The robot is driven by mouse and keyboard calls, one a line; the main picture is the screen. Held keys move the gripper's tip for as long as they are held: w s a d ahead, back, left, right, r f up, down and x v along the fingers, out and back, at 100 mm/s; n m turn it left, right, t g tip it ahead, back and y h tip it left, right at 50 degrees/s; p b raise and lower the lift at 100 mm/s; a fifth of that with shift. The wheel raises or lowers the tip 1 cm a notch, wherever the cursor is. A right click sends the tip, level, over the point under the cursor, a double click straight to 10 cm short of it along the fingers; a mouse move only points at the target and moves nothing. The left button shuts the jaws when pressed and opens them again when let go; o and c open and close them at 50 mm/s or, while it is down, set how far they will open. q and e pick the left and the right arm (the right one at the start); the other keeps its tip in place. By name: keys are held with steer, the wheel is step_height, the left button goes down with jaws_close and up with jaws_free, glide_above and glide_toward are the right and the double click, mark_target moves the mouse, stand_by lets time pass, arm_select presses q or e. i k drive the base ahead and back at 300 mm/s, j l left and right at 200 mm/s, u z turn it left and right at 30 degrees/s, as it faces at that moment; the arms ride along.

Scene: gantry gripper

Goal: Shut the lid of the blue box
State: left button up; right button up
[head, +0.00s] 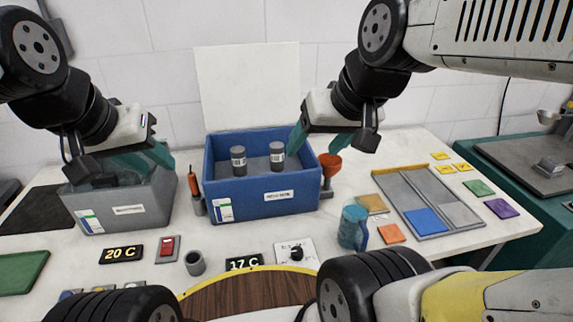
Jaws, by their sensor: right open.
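The blue box (232,190) stands open in the middle of the table, with a white label on its front. Two grey cylinders with pale labels, a left one (238,160) and a right one (277,155), stand inside it. A cream panel (247,85) stands upright behind the box's back edge and looks like its raised lid; the hinge is not visible. My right gripper (322,139) is open at the box's right back corner, with its left finger in front of the panel's lower right side. My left gripper (140,158) is over the grey box, left of the blue box; its finger gap is unclear.
The grey box (125,208) stands to the left with dark contents. An orange-handled tool (194,184) stands between the boxes. An orange funnel (330,164) is close by the blue box's right side. A blue mug (352,228) and a sectioned tray (425,200) are further right.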

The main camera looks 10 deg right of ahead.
mark_target(249, 85)
steer(key=z, duration=0.7)
steer(key=j+z, duration=0.2)
steer(key=z, duration=0.15)
steer(key=k+j+z, duration=0.15)
steer(key=z, duration=0.2)
steer(key=k+j+z, duration=0.65)
steer(key=k+j, duration=0.9)
steer(key=i+l, duration=0.7)
steer(key=i, duration=0.05)
